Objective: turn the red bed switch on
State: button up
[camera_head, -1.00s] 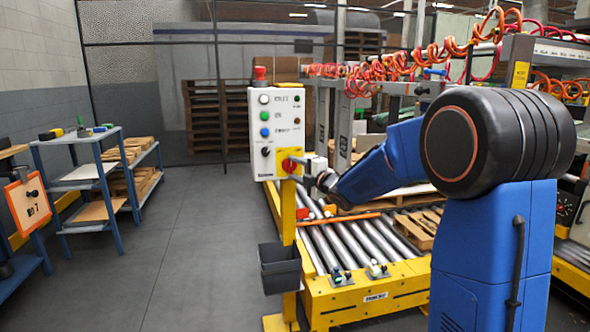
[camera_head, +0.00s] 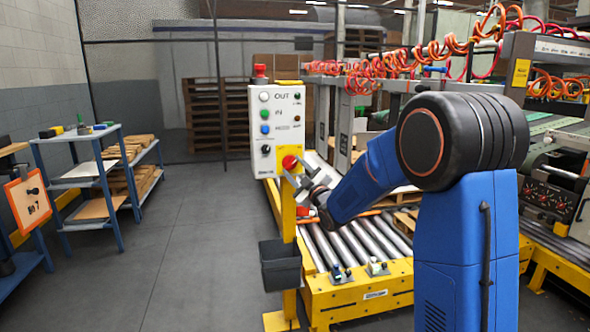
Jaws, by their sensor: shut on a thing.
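The red switch (camera_head: 289,162) is a round knob on a yellow plate at the lower right of the white control box (camera_head: 265,135). The box stands on a yellow post left of my arm. My gripper (camera_head: 296,174) reaches in from the right and its fingers are at the switch, shut on it. The gripper is tilted, and its fingers hide part of the switch's lower right side. The knob's exact angle is too small to read.
A yellow-framed roller conveyor (camera_head: 362,300) runs behind the post. A dark bin (camera_head: 279,265) hangs on the post below the box. A blue shelf cart (camera_head: 107,180) stands at the left. The grey floor between is clear.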

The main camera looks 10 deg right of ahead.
jog(key=shift+f+m, duration=0.1)
jog(key=shift+m, duration=0.3)
jog(key=o, duration=1.1)
jog(key=v, duration=1.7)
jog(key=shift+s+a+f, duration=0.1)
jog(key=shift+s+f, duration=0.1)
jog(key=s+f+m+g+h, duration=0.2)
jog(key=s+f+m+g, duration=0.1)
jog(key=s, duration=1)
jog(key=s+d+f+m+g+h, duration=0.1)
jog(key=s+m+g, duration=0.4)
jog(key=s, duration=0.8)
jog(key=s+f+m+g+h, duration=0.3)
jog(key=s+f+g, duration=0.3)
jog(key=s, duration=0.8)
jog(key=shift+d+m+g, duration=0.3)
jog(key=shift+m+g, duration=0.3)
jog(key=shift+m, duration=0.1)
